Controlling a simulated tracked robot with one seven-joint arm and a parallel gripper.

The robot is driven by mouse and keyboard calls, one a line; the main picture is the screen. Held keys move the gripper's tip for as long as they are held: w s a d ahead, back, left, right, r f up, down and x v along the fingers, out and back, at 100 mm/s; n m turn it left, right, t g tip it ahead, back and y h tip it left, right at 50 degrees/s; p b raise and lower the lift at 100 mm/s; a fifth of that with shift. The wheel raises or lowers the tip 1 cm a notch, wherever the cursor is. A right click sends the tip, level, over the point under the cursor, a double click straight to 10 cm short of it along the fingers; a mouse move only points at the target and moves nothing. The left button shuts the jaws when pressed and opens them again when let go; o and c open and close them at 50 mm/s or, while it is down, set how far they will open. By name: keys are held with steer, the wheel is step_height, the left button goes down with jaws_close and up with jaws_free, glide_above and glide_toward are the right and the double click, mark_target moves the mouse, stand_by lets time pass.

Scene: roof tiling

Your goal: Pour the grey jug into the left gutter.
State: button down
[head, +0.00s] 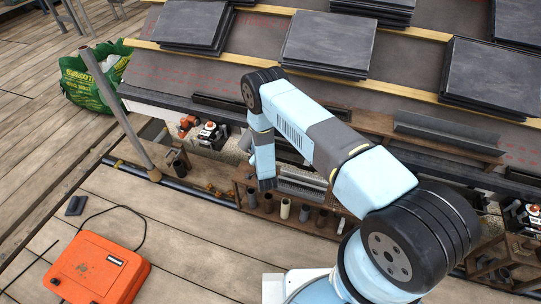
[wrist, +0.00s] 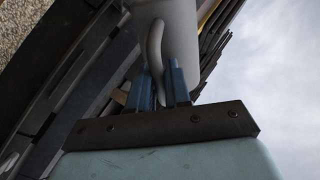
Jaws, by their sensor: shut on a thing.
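The grey jug (wrist: 180,35) shows at the top of the wrist view, cut off by the frame edge, with its curved handle towards me. My gripper (wrist: 161,88) is shut on the jug at its handle. Whether the jug is tilted, and what it holds, I cannot tell. Another grey gutter length (head: 446,138) lies to the right.
Stacks of dark slates (head: 328,43) lie on the battened roof. Below the eave, a wooden shelf (head: 325,229) carries several small cylinders. A sloping grey pole (head: 118,110) stands left, near a green bag (head: 88,82). An orange case (head: 98,268) lies on the deck boards.

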steer(key=shift+d+f+m, duration=0.15)
steer(key=shift+f+m, duration=0.05)
steer(key=shift+m, duration=0.4)
steer(key=shift+f+m+g+y+p, duration=0.55)
steer(key=shift+f+m, duration=0.7)
steer(key=shift+m, duration=0.25)
steer(key=shift+w+d+f+m+p, duration=0.15)
steer(key=shift+f+m+p, duration=0.1)
steer(key=shift+m+p, duration=0.3)
steer(key=shift+d+f+m, duration=0.15)
steer(key=shift+d+m, duration=0.1)
steer(key=shift+m, duration=0.2)
steer(key=shift+w+d, duration=0.15)
steer(key=shift+f+p, duration=0.1)
steer(key=shift+p, duration=0.3)
steer(key=shift+f+m+y+p, duration=0.1)
steer(key=shift+m+y+p, duration=0.2)
steer(key=shift+m+y, duration=0.1)
